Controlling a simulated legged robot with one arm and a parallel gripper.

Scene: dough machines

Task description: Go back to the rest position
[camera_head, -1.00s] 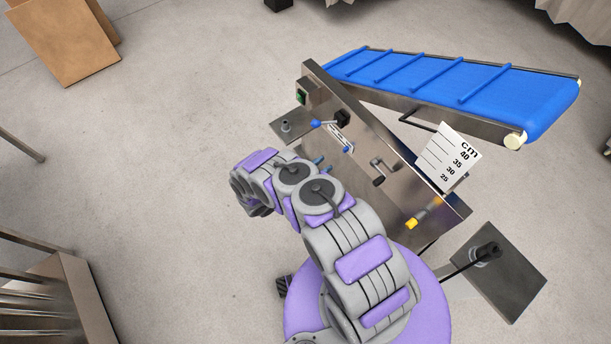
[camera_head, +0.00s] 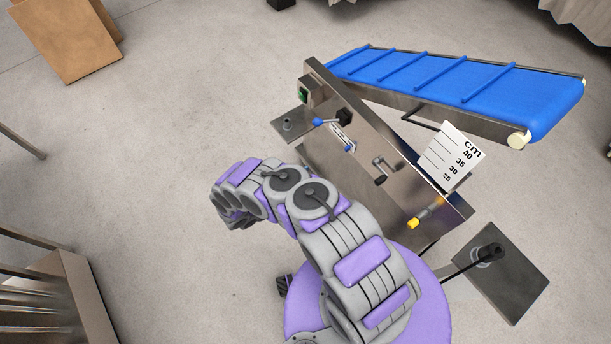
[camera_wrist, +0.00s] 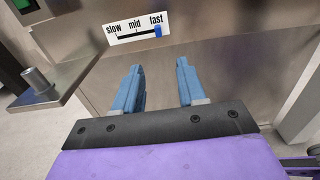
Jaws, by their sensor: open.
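My gripper (camera_wrist: 160,88) shows in the wrist view with its two blue fingers apart and nothing between them. It faces the metal front panel of the dough machine (camera_wrist: 220,60), below a white speed scale (camera_wrist: 136,29) marked slow, mid, fast. The scale's blue slider (camera_wrist: 158,31) sits at the fast end. In the head view my grey and purple arm bends to the left in front of the machine (camera_head: 362,135); the gripper's fingers are hidden there.
A blue conveyor belt (camera_head: 455,85) extends behind the machine. A cm scale card (camera_head: 450,157), a crank (camera_head: 380,170) and a yellow-tipped lever (camera_head: 414,223) are on the right. A metal rack (camera_head: 55,290) stands at lower left. Open floor (camera_head: 160,150) lies to the left.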

